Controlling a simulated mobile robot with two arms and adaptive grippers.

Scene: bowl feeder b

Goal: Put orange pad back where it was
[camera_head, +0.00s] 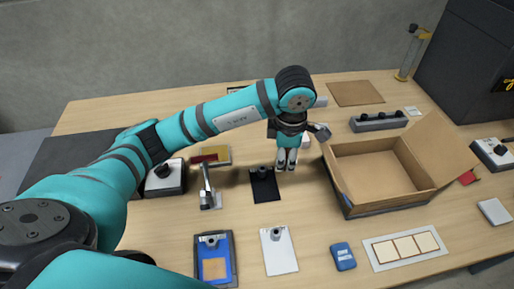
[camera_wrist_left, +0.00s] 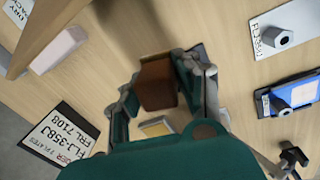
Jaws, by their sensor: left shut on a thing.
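My left gripper (camera_head: 286,166) points down just left of the open cardboard box and is shut. In the left wrist view its fingers (camera_wrist_left: 163,88) close on a brown-orange block, which I take to be the orange pad (camera_wrist_left: 157,84). In the head view the fingers hide the pad. The black board with a clip (camera_head: 266,187) lies just left of the gripper. A blue clipboard (camera_head: 228,250) at the front bears a flat tan-orange square (camera_head: 215,268). My right gripper is not in view.
The open cardboard box (camera_head: 390,205) stands right of the gripper. A white clipboard (camera_head: 279,253), a blue device (camera_head: 343,256) and a white card with tan squares (camera_head: 404,247) lie in front. A metal lever stand (camera_head: 207,188) rises at left. Bare wood lies in front of the gripper.

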